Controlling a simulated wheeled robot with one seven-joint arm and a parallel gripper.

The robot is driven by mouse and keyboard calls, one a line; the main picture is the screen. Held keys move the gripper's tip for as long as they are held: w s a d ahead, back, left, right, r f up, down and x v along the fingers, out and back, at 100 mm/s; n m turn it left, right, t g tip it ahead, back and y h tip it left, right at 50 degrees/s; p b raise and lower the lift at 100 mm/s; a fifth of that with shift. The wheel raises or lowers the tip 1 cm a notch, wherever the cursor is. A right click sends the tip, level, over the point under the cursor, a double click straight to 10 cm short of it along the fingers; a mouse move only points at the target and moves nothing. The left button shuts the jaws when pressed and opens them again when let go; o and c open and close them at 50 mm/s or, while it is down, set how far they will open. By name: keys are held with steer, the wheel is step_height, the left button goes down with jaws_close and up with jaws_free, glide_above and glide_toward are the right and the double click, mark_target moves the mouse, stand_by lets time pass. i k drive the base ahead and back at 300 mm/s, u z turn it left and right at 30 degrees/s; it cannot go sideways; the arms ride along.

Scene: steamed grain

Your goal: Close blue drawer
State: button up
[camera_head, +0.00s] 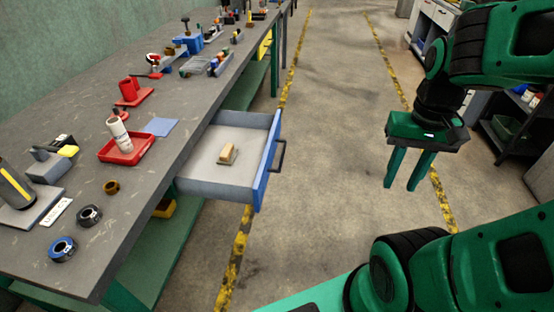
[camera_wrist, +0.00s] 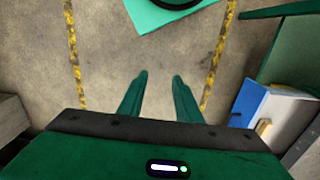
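The blue drawer (camera_head: 268,165) stands pulled out from under the workbench at the left in the head view, with a dark handle (camera_head: 281,156) on its blue front. A small tan block (camera_head: 228,154) lies inside it. My gripper (camera_head: 402,187) is open and empty, pointing down over the floor to the right of the drawer, well apart from the handle. Its two fingers show spread in the wrist view (camera_wrist: 160,78).
The grey workbench (camera_head: 95,100) holds a red tray (camera_head: 124,150), tape rolls, bottles and tools. A green lower shelf (camera_head: 150,248) runs under it. Dark shelving (camera_head: 508,125) stands at the right. The floor (camera_head: 330,110) between drawer and gripper is clear.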

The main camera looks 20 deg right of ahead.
mark_target(256, 136)
steer(key=z, duration=0.95)
steer(key=k, duration=1.15)
steer(key=u, duration=0.6)
steer(key=i, duration=1)
steer(key=z, duration=0.05)
